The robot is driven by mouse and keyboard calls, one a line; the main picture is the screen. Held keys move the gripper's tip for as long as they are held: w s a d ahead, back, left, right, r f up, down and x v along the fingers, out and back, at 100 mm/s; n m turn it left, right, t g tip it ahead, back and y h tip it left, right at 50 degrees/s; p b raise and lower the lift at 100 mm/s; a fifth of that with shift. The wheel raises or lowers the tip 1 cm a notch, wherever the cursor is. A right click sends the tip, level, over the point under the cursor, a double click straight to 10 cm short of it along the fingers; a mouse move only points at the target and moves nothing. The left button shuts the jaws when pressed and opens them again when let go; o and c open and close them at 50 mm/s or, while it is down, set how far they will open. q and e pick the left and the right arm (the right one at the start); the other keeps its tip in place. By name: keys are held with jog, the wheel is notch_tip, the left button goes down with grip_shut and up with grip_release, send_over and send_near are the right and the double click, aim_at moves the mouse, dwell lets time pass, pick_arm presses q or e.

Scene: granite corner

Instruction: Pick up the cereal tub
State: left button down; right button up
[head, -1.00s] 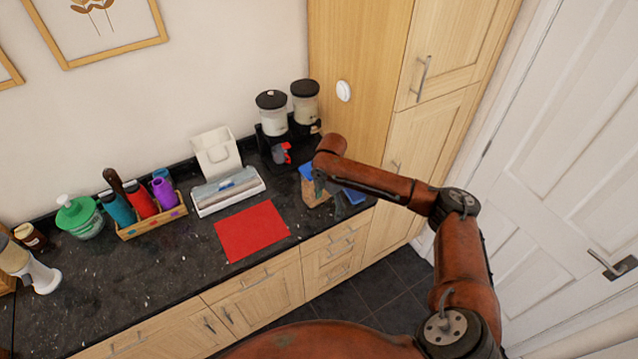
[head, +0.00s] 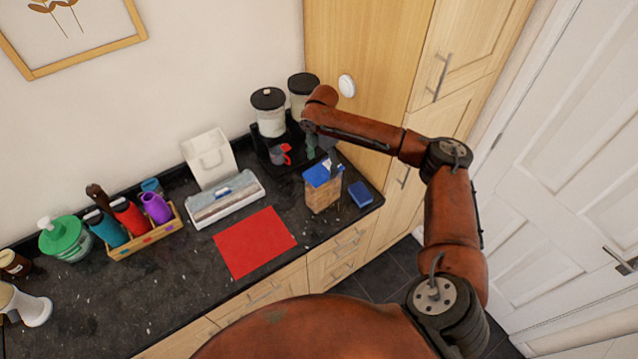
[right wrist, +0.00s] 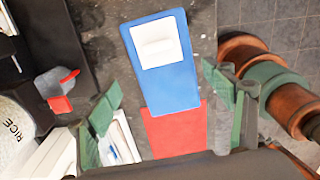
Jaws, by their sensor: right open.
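The cereal tub (head: 322,195) stands upright near the counter's right end, with clear sides, brown contents and a blue lid. In the right wrist view its blue lid (right wrist: 170,85) with a white flap fills the upper middle. My right gripper (head: 323,150) is open and empty, at the back edge of the tub in the head view, partly hidden by my arm. In the right wrist view its green fingers (right wrist: 163,100) are spread to either side of the lid's near end, with no visible grip on it. My left gripper is not in view.
A blue block (head: 360,194) lies close right of the tub. Behind stand two dispensers (head: 268,112) on a black base with a grey-and-red cup (head: 279,156). A red mat (head: 253,242) lies to the left, beside a wrap box (head: 225,199). A tall cupboard (head: 365,60) borders the right.

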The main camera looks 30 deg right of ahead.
aim_at(324, 170)
jog(key=f, duration=0.2)
jog(key=s+f+p, duration=0.1)
jog(key=f, duration=0.1)
jog(key=shift+d, duration=0.2)
jog(key=shift+w+f+p, duration=0.2)
jog(key=shift+f+p, duration=0.25)
jog(key=shift+f, duration=0.6)
jog(key=shift+s+f, duration=0.1)
jog(key=shift+f, duration=0.1)
jog(key=shift+c, duration=1.2)
jog(key=c, duration=0.6)
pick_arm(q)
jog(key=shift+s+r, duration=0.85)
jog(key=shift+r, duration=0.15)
pick_arm(e)
grip_shut()
